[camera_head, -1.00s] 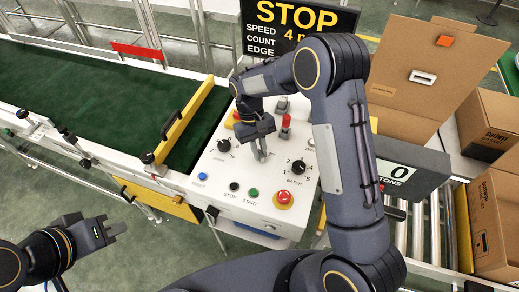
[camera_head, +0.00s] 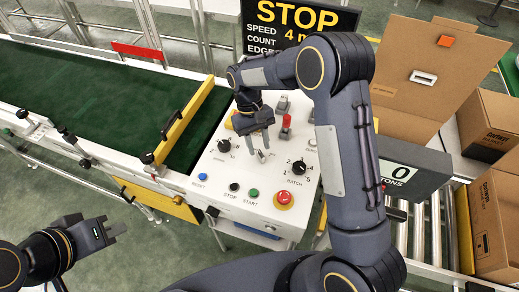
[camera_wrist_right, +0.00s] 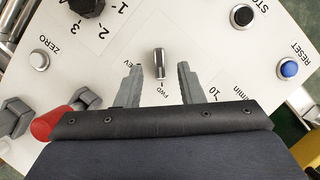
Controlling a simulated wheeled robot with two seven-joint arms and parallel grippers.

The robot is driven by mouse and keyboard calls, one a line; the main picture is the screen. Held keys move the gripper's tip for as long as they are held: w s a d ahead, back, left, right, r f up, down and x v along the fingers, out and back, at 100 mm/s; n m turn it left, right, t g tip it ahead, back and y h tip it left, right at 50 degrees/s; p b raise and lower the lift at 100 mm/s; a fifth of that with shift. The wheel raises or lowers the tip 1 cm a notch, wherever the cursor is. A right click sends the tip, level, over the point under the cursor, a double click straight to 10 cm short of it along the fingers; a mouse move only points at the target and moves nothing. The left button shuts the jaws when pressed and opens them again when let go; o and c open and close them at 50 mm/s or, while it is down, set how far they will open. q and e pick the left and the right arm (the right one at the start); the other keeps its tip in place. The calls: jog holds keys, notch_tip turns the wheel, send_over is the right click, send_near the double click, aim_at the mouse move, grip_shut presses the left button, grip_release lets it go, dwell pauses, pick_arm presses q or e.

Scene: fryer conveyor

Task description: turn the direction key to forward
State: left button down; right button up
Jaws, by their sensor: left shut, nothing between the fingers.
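The direction key (camera_wrist_right: 160,64) is a small metal lever on the white control panel, seen in the right wrist view. Its near end points at the FWD mark, and the REV label is off to its left. In the head view the key (camera_head: 262,156) stands just below my right gripper (camera_head: 257,145). My right gripper (camera_wrist_right: 158,68) is open, with one finger on each side of the key in the wrist picture and visible gaps between. My left gripper (camera_head: 115,229) is shut and empty, off the panel at lower left.
The panel (camera_head: 226,184) also carries a red emergency button (camera_head: 283,198), black dials, a batch dial (camera_head: 299,167), and blue, black and green buttons. A red-topped switch (camera_head: 286,122) stands behind the key. A green conveyor (camera_head: 90,95) lies left, cartons right.

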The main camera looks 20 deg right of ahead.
jog(key=v, duration=0.5)
jog(key=shift+r, duration=0.1)
dwell(0.4)
